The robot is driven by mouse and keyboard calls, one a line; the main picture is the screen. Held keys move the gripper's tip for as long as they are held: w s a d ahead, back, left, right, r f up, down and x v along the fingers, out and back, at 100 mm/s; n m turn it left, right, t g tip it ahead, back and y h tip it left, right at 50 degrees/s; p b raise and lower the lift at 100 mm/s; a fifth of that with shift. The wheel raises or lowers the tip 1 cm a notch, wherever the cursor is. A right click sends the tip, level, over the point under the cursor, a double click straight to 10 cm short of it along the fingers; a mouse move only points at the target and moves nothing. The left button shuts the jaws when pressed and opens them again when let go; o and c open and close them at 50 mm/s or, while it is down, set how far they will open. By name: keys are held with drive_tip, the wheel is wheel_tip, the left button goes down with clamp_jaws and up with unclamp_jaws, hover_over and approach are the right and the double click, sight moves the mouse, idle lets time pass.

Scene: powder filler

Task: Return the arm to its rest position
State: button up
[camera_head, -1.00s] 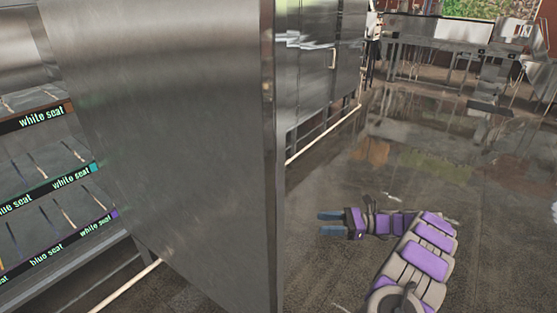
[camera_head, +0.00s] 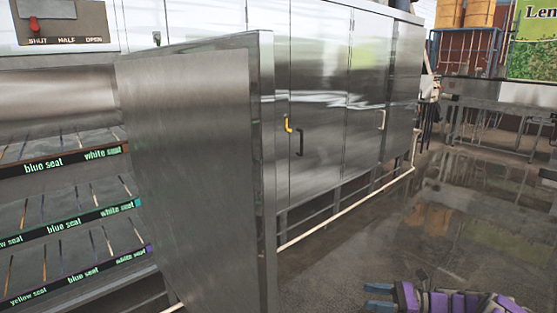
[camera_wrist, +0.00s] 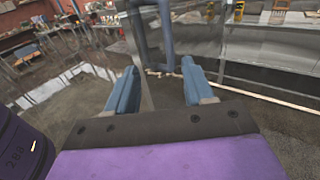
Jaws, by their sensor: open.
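My gripper (camera_head: 378,296) shows at the bottom edge of the head view, to the right of an open steel door. It points left, with two blue fingers spread apart. Part of my purple and grey arm shows beside it, and the rest is cut off by the frame. In the wrist view my gripper (camera_wrist: 157,92) has both blue fingers apart, with nothing held between them. The fingers are over the floor, and steel panels stand beyond them.
The open steel door (camera_head: 200,180) stands left of my gripper. Behind it are shelves with "white seat", "blue seat" and "yellow seat" labels (camera_head: 75,230). Closed steel cabinets (camera_head: 340,110) run back to the right. The wet floor (camera_head: 460,220) at right is clear.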

drive_tip(key=s+a+r+n+g+h+b, duration=0.25)
drive_tip(key=s+a+r+n+g, duration=0.35)
drive_tip(key=a, duration=0.5)
drive_tip(key=s+a+r+n+g+h+b, duration=0.1)
drive_tip(key=s+a+r+n+h, duration=0.2)
drive_tip(key=s+a, duration=0.6)
drive_tip(key=s+a+f+n+h+b, duration=0.15)
drive_tip(key=s+n+h, duration=0.25)
drive_tip(key=s, duration=0.5)
drive_tip(key=s+f+n+h+b, duration=0.1)
drive_tip(key=s+f+n+h, duration=0.25)
drive_tip(key=s, duration=0.65)
drive_tip(key=s+d+f+n+t+h+b, duration=0.1)
drive_tip(key=s+d+n+h, duration=0.3)
drive_tip(key=s+d, duration=0.4)
drive_tip(key=shift+f, duration=0.9)
drive_tip(key=shift+a, duration=0.5)
drive_tip(key=shift+c, duration=0.9)
